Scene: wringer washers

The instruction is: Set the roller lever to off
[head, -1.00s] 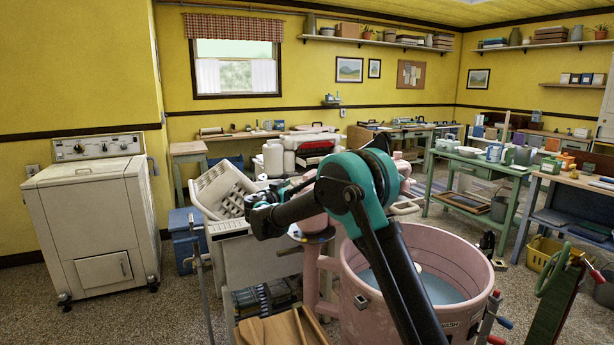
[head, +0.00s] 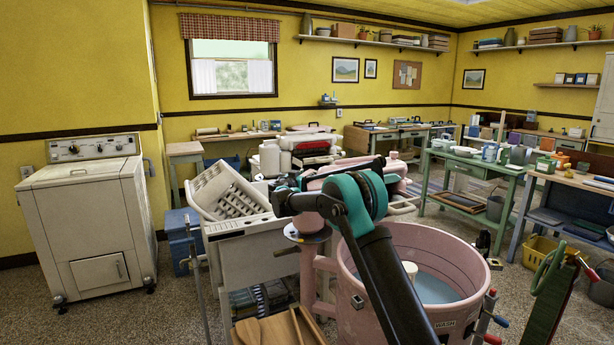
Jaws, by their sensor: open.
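The pink wringer washer's round tub (head: 440,250), holding bluish water, stands at the lower centre-right in the head view. A pink post (head: 308,262) rises at its left, and the pink wringer head (head: 395,168) is partly behind my arm. I cannot make out the roller lever or its setting; my arm may cover it. Small handles with red and blue ends (head: 497,322) are at the tub's right rim.
A wooden tray (head: 290,328) is in front. A cream washer (head: 92,225) stands at the left. Green and blue workbenches (head: 480,167) are at the right. Carpet is free at the left.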

